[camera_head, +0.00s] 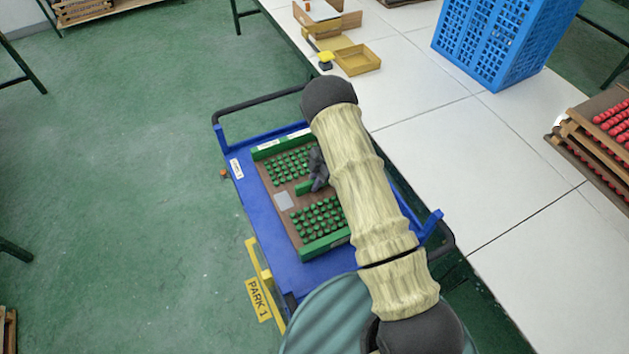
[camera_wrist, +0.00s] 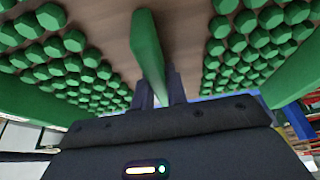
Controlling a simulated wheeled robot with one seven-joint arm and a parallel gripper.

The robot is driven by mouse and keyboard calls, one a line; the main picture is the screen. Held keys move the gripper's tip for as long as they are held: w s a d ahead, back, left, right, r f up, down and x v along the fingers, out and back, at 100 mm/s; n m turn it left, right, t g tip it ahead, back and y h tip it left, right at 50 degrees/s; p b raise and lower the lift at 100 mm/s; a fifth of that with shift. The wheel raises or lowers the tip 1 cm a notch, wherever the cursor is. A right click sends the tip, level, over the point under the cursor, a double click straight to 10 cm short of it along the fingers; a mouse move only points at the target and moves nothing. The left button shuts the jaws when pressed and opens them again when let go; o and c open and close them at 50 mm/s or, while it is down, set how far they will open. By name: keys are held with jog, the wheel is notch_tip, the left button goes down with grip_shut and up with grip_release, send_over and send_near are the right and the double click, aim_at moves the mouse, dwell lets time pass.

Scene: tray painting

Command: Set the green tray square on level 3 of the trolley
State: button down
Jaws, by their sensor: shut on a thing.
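The green tray (camera_head: 283,201) has a brown board, green end walls and rows of green pegs. It lies over the blue trolley (camera_head: 254,213), its edges roughly in line with the trolley's sides. In the wrist view the tray (camera_wrist: 112,42) fills the top, with its green middle handle (camera_wrist: 149,50) between my fingers. My gripper (camera_wrist: 160,90) is shut on that handle. In the head view my gripper (camera_head: 318,172) is partly hidden by my arm. The arm also covers the tray's right part. I cannot tell whether the tray touches the trolley's surface, or which level this is.
A white table (camera_head: 440,110) runs along the right, close to the trolley. It carries a blue crate (camera_head: 500,40), a small yellow tray (camera_head: 358,60) and a rack of red pegs (camera_head: 600,125).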

jog(key=shift+w+f, duration=0.1)
jog(key=shift+f, duration=0.1)
jog(key=shift+f, duration=0.1)
jog(key=c, duration=1.4)
grip_release()
jog(key=b+v, duration=0.3)
jog(key=v, duration=0.9)
